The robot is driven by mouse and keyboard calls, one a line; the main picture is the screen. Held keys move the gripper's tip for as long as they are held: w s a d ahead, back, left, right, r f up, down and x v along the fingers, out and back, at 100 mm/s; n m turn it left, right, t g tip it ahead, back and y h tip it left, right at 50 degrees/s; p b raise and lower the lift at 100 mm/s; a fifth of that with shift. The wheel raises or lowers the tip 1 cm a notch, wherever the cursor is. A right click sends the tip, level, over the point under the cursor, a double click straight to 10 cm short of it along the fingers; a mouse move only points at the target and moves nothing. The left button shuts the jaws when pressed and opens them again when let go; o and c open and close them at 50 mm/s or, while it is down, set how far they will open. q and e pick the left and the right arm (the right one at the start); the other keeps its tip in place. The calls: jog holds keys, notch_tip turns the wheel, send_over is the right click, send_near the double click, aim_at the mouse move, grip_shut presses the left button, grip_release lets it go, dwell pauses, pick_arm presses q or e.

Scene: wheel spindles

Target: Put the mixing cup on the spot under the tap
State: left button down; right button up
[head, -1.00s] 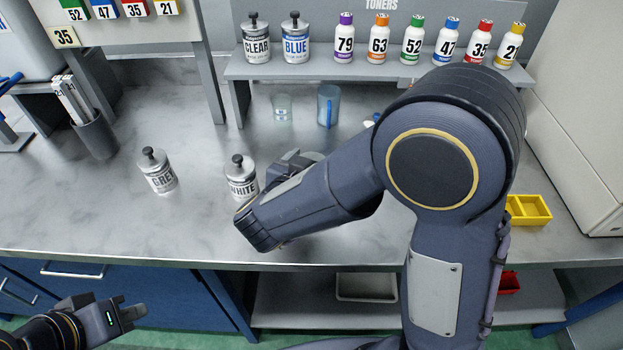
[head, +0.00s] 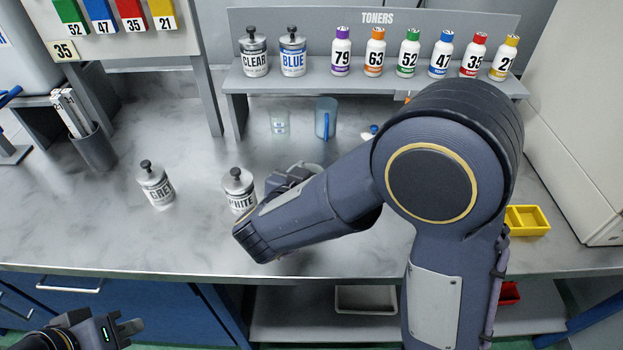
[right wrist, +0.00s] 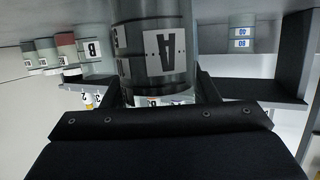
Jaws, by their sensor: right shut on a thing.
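In the right wrist view a grey cylinder with a white "A" label, which looks like the mixing cup (right wrist: 168,45), stands between the two dark fingers of my right gripper (right wrist: 158,90). The gripper is shut on it, and the view is upside down. In the head view my right forearm hides the held cup; only part of the right gripper (head: 292,178) shows, beside the WHITE can. My left gripper (head: 128,325) is open and empty, low at the left, in front of the bench. I cannot make out the tap or the spot under it.
A GREY can (head: 156,186) and a WHITE can (head: 239,192) stand on the bench (head: 80,220). A toner shelf (head: 300,80) holds cans and bottles. A yellow tray (head: 527,220) lies right.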

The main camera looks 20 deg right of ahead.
jog(key=shift+r, duration=0.5)
jog(key=s+a+r+p, duration=0.2)
jog(key=s+a+r, duration=0.2)
jog(key=s+r, duration=0.7)
jog(key=shift+s+r, duration=0.3)
jog(key=shift+s, duration=0.9)
